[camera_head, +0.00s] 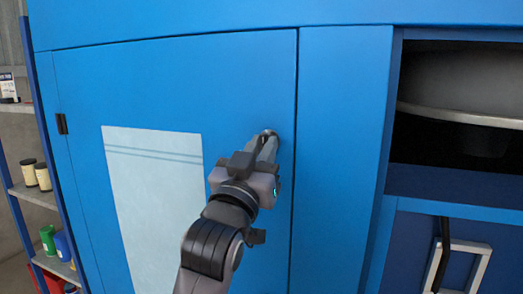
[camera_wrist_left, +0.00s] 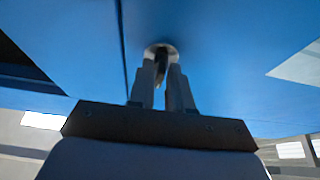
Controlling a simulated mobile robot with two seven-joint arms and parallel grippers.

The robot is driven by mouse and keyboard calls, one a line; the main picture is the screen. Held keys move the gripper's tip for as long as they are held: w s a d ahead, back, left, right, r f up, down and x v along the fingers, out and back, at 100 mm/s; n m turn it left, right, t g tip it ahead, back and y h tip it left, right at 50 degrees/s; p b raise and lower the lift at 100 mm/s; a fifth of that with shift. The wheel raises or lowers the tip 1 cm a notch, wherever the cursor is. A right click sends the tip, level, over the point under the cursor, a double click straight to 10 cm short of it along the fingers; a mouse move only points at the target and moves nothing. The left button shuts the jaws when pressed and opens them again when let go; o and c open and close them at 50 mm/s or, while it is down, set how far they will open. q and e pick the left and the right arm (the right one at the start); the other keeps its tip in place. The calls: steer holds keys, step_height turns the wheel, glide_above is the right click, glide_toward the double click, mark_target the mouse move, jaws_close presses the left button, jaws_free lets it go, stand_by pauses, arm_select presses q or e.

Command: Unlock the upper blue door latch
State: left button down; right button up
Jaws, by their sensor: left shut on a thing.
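The blue door (camera_head: 180,85) fills the middle of the head view, with a pale panel on it and a dark hinge at its left edge. The door latch (camera_head: 268,133) is a small round metal piece near the door's right edge. My left gripper (camera_head: 267,148) reaches up to it, and its fingers partly cover it. In the left wrist view the latch (camera_wrist_left: 160,50) shows as a round plate with a dark part between the fingertips. My left gripper (camera_wrist_left: 163,72) is shut on that dark part. My right gripper is not in view.
A shelf (camera_head: 38,197) with jars and cans stands at the far left. To the right are an open dark compartment (camera_head: 455,150) and a lower blue panel with a pale square handle (camera_head: 463,265). The door front around the latch is clear.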

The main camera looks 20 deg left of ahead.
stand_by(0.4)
arm_select(q)
steer(key=c, duration=1.2)
jaws_free()
